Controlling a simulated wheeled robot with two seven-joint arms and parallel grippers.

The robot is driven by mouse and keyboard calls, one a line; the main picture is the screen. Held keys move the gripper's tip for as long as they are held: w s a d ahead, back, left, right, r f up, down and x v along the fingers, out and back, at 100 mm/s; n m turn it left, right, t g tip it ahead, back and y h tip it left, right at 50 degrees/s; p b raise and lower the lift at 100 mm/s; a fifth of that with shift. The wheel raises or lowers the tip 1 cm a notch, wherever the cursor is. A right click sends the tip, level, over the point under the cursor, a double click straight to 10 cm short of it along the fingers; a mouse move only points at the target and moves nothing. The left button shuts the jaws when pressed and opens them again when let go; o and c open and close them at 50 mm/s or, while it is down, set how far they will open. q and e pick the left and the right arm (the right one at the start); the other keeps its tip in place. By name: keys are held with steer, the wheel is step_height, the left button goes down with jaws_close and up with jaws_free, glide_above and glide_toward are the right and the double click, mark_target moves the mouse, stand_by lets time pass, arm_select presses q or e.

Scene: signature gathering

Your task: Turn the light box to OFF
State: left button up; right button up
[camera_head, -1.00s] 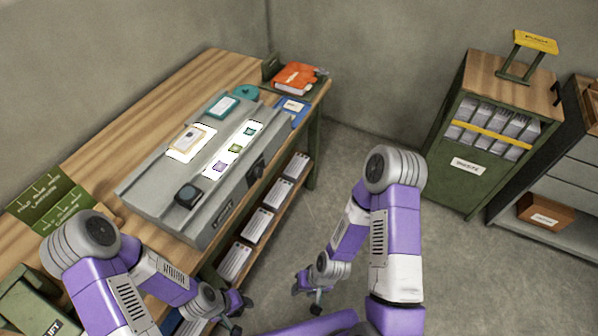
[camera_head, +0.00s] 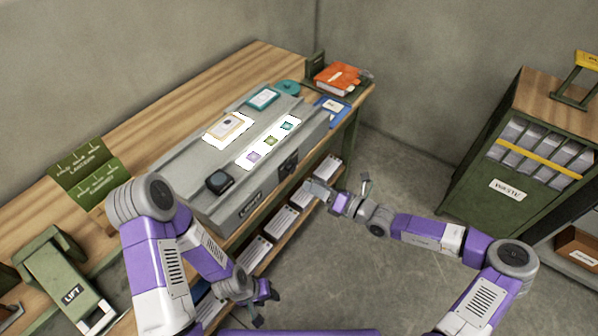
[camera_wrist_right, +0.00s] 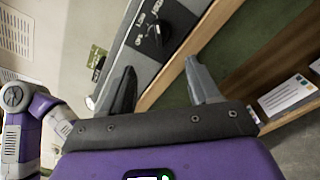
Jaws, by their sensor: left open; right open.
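The grey light box (camera_head: 196,187) lies on the wooden table with lit white panels on top. Its dark rotary knob (camera_head: 288,165) is on the front face, toward the right end. In the right wrist view the knob (camera_wrist_right: 158,33) sits beside small white lettering, too small and tilted to read surely. My right gripper (camera_head: 340,187) is open and empty in front of the box, apart from the knob. In the wrist view its fingers (camera_wrist_right: 160,72) are spread, with the knob beyond them. My left gripper (camera_head: 266,304) is open and empty, low before the table's front.
A shelf with papers (camera_head: 283,219) runs under the table edge. A black device (camera_head: 219,181) and framed cards sit on the box. An orange book (camera_head: 337,78) lies at the table's far end. A green cabinet (camera_head: 470,185) stands right, with open floor between.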

mark_target(292, 168)
steer(key=w+a+r+m+b, duration=0.1)
steer(key=w+a, duration=0.4)
steer(key=shift+w+t, duration=0.25)
steer(key=shift+t, duration=0.15)
